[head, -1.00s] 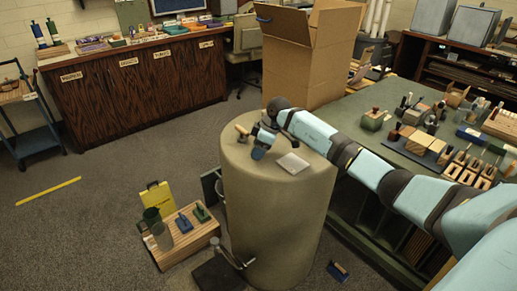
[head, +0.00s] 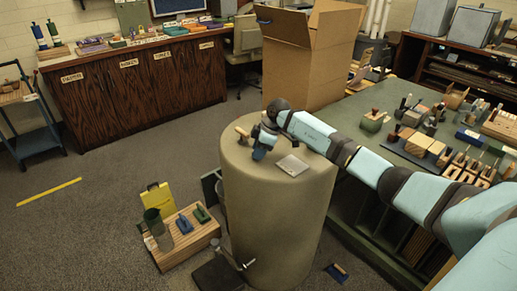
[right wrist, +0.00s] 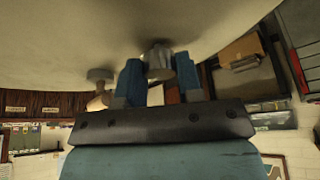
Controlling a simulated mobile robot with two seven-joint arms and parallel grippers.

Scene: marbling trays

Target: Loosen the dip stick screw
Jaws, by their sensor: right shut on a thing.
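My right gripper (head: 260,147) is low over the top of a big tan drum (head: 275,215). In the right wrist view, its two blue fingers (right wrist: 160,88) are shut on a small grey knob, the dip stick screw (right wrist: 158,61), which meets the drum's pale surface. The screw is hidden behind the gripper in the head view. A second grey knob with a pale wooden part (right wrist: 98,102) shows beside the left finger. A short wooden handle (head: 243,133) shows next to the gripper in the head view. My left gripper is not in view.
A flat grey plate (head: 292,165) lies on the drum's top, right of the gripper. A tall cardboard box (head: 305,65) stands behind the drum. A green worktable (head: 400,155) with several tools is at the right. A wooden crate (head: 180,250) sits on the floor at the left.

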